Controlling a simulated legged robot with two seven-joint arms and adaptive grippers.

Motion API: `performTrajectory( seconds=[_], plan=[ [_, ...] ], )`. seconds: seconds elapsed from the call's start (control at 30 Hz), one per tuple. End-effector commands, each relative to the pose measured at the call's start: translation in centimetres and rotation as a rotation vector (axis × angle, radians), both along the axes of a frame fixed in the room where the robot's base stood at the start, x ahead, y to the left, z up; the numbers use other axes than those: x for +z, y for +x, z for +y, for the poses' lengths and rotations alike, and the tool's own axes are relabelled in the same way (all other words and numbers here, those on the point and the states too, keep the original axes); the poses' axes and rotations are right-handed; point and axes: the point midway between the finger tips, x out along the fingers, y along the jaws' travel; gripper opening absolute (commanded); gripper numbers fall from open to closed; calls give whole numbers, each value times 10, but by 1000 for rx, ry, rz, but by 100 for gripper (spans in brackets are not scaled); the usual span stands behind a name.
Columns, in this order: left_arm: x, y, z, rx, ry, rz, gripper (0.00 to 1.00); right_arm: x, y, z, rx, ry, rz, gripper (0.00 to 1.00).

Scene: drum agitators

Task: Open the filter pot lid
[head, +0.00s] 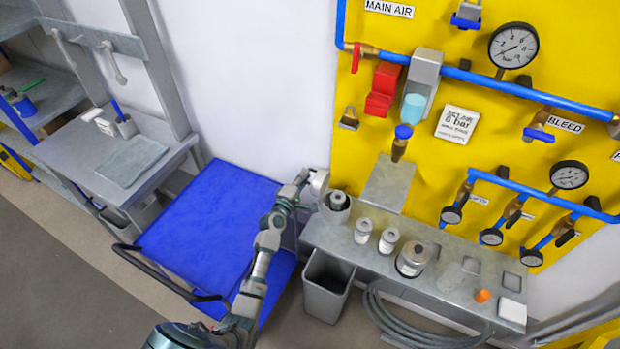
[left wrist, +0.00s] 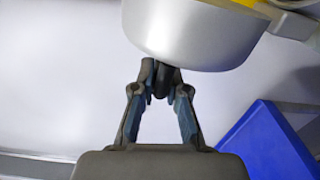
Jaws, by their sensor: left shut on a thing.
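My left gripper (head: 303,180) is at the left end of the grey shelf in the head view. It is shut on the dark knob (left wrist: 162,76) of a round silver lid (left wrist: 195,35), as the left wrist view shows. In the head view the lid (head: 320,182) is tilted, up and to the left of the filter pot (head: 335,214). The pot stands on the shelf with its top uncovered, and a dark-topped grey part shows inside it. The gap between lid and pot is hard to judge. My right gripper is not in view.
Two small jars (head: 363,231) and a larger lidded jar (head: 412,259) stand on the shelf (head: 450,285) to the right. A grey bin (head: 327,287) stands below it. The yellow panel (head: 470,95) with pipes and gauges rises behind.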

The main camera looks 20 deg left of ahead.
Motion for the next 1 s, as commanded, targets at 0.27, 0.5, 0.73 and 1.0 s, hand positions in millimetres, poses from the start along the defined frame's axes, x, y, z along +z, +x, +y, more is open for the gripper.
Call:
performTrajectory(
  seconds=[0.27, 0.5, 0.73, 1.0],
  plan=[
    [-17, 1, 15, -2, -227, 7, 0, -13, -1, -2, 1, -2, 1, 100],
    [-27, 1, 22, -2, -359, 10, 0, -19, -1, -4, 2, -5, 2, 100],
    [-31, 2, 25, -2, -422, 10, 0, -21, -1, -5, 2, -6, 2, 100],
    [-31, 2, 27, -1, -438, 9, 0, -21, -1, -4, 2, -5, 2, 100]
  ],
)
